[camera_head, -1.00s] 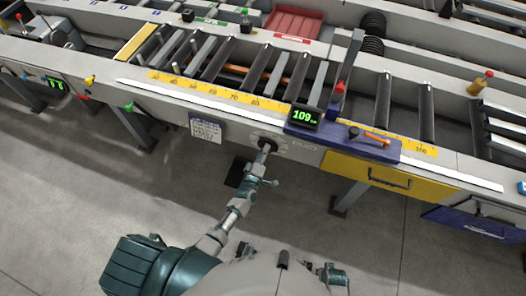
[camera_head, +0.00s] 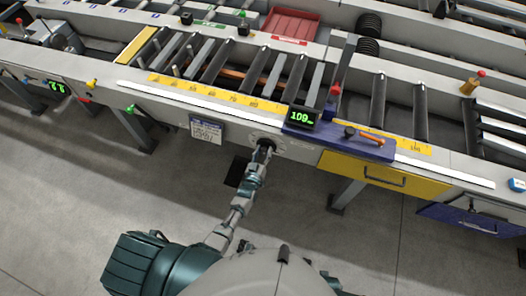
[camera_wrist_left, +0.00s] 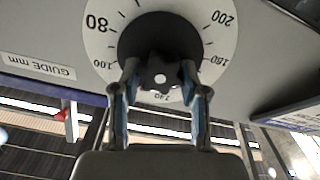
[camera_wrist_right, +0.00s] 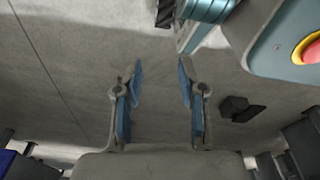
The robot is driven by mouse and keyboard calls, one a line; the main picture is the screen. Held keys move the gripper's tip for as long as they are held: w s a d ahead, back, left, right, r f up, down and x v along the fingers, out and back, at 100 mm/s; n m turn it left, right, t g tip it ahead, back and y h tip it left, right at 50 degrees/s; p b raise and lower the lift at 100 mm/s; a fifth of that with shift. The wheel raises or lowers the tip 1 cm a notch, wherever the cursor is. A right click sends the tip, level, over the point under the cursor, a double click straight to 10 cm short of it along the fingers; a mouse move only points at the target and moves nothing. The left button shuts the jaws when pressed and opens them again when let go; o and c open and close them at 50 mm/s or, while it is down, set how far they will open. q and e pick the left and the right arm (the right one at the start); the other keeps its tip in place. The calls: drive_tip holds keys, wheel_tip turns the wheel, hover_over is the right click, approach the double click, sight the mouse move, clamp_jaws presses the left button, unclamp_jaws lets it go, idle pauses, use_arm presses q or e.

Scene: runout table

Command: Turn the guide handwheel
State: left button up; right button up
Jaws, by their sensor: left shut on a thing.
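The guide handwheel is a dark round knob (camera_wrist_left: 160,38) in front of a white dial marked with numbers, next to a "GUIDE mm" label, in the left wrist view. In the head view its dial (camera_head: 255,138) sits on the front face of the runout table. My left gripper (camera_wrist_left: 160,78) is shut on the knob's protruding hub. In the head view the left gripper (camera_head: 265,146) reaches the dial and hides most of the knob. The green display (camera_head: 302,117) above reads 109. My right gripper (camera_wrist_right: 160,75) is open and empty over the grey floor.
A blue carriage (camera_head: 340,140) with an orange-handled lever and an upright post stands on the yellow scale. A yellow drawer (camera_head: 385,175) is right of the dial. A paper notice (camera_head: 206,130) hangs to its left. Rollers lie behind.

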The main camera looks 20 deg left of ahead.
use_arm(q)
drive_tip(key=shift+s+d+f+m, duration=0.2)
drive_tip(key=shift+f+m, duration=0.25)
drive_tip(key=shift+m, duration=0.55)
drive_tip(key=o, duration=1)
drive_tip(key=shift+o, duration=0.7)
drive_tip(key=shift+w+r, duration=0.15)
drive_tip(key=shift+r, duration=0.05)
drive_tip(key=s, duration=1.2)
drive_tip(key=shift+a, duration=0.25)
